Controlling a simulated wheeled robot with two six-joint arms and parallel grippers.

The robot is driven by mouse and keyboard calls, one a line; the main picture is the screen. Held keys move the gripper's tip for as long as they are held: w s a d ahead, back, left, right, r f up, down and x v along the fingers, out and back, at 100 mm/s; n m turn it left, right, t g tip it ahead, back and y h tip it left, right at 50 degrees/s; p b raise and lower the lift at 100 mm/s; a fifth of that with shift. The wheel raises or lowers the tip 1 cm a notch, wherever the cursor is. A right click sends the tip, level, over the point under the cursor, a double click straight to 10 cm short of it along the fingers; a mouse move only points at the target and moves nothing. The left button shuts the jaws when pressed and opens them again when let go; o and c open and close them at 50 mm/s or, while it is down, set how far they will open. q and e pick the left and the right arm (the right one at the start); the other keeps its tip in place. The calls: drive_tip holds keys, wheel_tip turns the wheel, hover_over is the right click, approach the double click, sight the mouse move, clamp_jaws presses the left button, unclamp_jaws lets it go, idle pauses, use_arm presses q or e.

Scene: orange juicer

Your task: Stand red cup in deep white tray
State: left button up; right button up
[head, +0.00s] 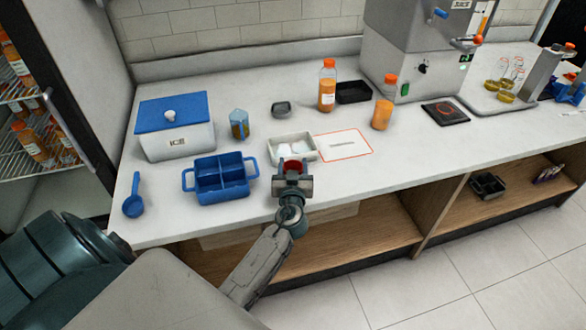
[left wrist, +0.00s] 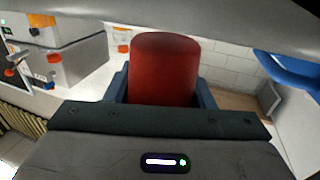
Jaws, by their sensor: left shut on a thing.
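My left gripper (head: 292,172) is shut on the red cup (head: 293,164). The cup shows as a small red patch between the fingers, at the front edge of the deep white tray (head: 312,155). In the left wrist view the red cup (left wrist: 165,70) fills the space between the fingers, and the grey palm hides part of it. I cannot tell how high it is above the tray's rim or counter. The tray has white items inside, and the gripper and cup cover part of its front wall. My right gripper is out of view.
Behind are a dark grey dish (head: 282,109), a juice bottle (head: 327,88) and a blue-handled jug (head: 239,124). The counter's front right is clear.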

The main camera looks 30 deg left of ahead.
use_arm(q)
drive_tip(key=shift+f, duration=1.1)
drive_tip(key=shift+f+b, duration=0.3)
drive_tip(key=shift+b, duration=0.25)
drive_tip(key=o, duration=0.9)
drive_tip(key=shift+r, duration=0.15)
drive_tip(key=shift+o, duration=0.2)
